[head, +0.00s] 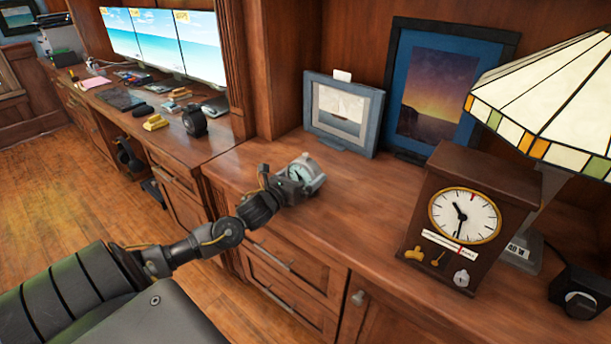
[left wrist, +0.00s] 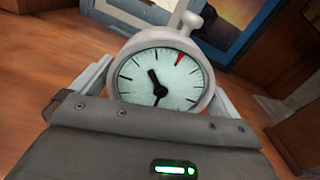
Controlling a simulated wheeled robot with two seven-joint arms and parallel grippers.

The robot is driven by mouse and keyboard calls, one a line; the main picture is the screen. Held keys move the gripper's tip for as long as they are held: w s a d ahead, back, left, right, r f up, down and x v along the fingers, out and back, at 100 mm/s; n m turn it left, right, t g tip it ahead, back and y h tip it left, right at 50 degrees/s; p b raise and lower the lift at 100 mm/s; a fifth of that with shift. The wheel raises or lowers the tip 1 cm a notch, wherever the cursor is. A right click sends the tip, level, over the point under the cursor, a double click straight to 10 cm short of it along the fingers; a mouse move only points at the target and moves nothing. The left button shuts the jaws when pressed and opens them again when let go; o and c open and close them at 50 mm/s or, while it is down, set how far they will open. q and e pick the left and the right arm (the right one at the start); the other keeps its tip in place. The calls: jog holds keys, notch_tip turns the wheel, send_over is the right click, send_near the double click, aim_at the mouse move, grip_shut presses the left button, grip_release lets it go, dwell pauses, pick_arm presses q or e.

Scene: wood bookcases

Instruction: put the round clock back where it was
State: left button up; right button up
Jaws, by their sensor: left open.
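A small round clock (left wrist: 160,82) with a pale face, black hands, a red wedge mark and a grey rim with a top knob stands out in the left wrist view. In the head view the clock (head: 299,175) is small and partly covered by my left gripper (head: 296,180), over the left part of the wooden counter. My left gripper (left wrist: 160,90) is open, with one finger on each side of the clock. I cannot tell whether either finger touches it, or whether the clock rests on the counter. My right gripper is in neither view.
Behind the clock stand a grey-framed picture (head: 343,112) and a blue-framed picture (head: 440,88). A wooden box clock (head: 470,218) and a stained-glass lamp (head: 550,95) stand to the right. The counter (head: 365,205) is clear between. A desk with monitors (head: 165,40) lies at the left.

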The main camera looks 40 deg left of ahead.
pick_arm(q)
jog(key=w, duration=0.3)
jog(key=shift+w, duration=0.35)
jog(key=c, duration=1)
